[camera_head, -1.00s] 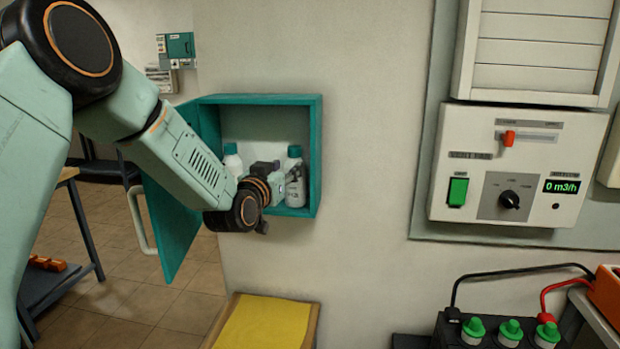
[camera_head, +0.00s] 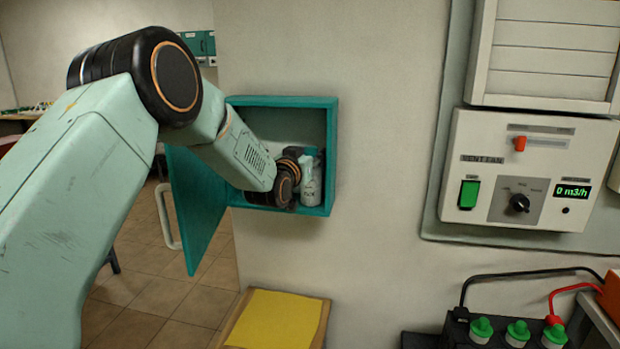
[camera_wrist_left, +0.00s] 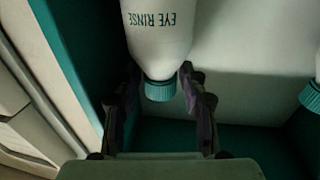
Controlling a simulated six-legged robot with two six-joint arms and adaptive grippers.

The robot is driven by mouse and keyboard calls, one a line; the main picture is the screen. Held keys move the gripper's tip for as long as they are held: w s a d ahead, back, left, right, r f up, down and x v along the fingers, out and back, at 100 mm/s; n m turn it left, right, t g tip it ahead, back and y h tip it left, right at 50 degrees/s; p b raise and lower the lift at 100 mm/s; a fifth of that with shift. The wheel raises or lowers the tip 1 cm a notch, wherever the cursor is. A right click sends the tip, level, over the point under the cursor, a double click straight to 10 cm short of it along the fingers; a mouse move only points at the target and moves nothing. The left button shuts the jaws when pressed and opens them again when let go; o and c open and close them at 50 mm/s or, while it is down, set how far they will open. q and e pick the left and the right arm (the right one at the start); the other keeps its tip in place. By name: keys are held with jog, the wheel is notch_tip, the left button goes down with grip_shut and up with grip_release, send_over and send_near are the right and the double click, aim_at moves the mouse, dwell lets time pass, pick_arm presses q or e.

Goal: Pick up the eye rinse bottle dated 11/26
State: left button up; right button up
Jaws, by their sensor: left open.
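A white eye rinse bottle (camera_head: 311,183) with a teal cap stands at the right side of the open teal wall cabinet. My left gripper (camera_head: 303,157) reaches into the cabinet near this bottle's top, partly hidden by my wrist. In the left wrist view, which looks upside down, the open fingers (camera_wrist_left: 160,88) lie on either side of the teal cap of a bottle marked EYE RINSE (camera_wrist_left: 160,35). No date can be read. A second bottle (camera_wrist_left: 309,90) shows at that view's right edge. My right gripper is not in view.
The teal cabinet (camera_head: 333,150) has close side walls, and its door (camera_head: 200,215) hangs open to the left. A yellow-topped stand (camera_head: 275,320) is below. A vent fan panel (camera_head: 530,170) is on the wall at right.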

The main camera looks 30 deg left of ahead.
pick_arm(q)
jog(key=shift+w+a+f, duration=0.1)
jog(key=shift+w+f, duration=0.3)
jog(key=shift+w, duration=0.1)
jog(key=shift+c, duration=0.5)
jog(key=shift+w, duration=0.1)
jog(key=shift+c, duration=0.8)
jog(key=shift+s+r, duration=0.4)
jog(key=shift+s, duration=0.2)
jog(key=c, duration=0.6)
jog(key=shift+w+f, duration=0.3)
jog(key=shift+w, duration=0.15)
grip_shut()
jog(key=shift+s+r, duration=0.2)
jog(key=shift+s, duration=0.05)
